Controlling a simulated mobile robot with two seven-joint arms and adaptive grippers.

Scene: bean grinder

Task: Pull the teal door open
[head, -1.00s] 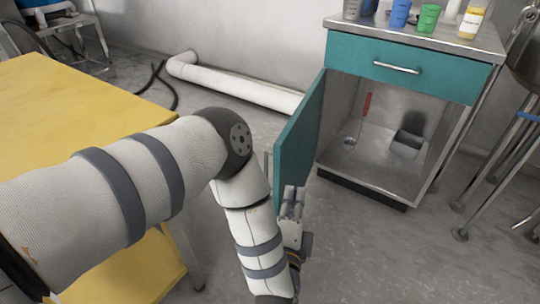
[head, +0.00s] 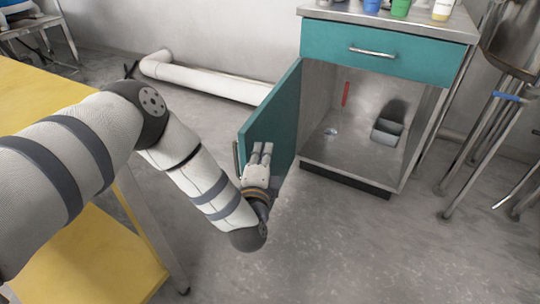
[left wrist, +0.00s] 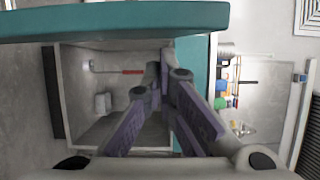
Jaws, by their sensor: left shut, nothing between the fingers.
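The teal door (head: 268,122) of the metal cabinet stands wide open, swung out to the left of the cabinet opening. Its handle (head: 236,158) shows at the door's outer edge. My left gripper (head: 262,150) is shut and empty, at the inner face of the door; I cannot tell if it touches. In the left wrist view, my left gripper's fingers (left wrist: 172,80) are together, the door (left wrist: 110,20) runs across the top, and the open cabinet interior (left wrist: 80,110) lies beyond. My right gripper is not in view.
Inside the cabinet are a red-handled tool (head: 345,93) and a grey container (head: 387,130). A teal drawer (head: 385,52) above is closed, with cups on top. A yellow table (head: 40,95) stands left; a metal stool (head: 480,150) stands right. The floor in front is clear.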

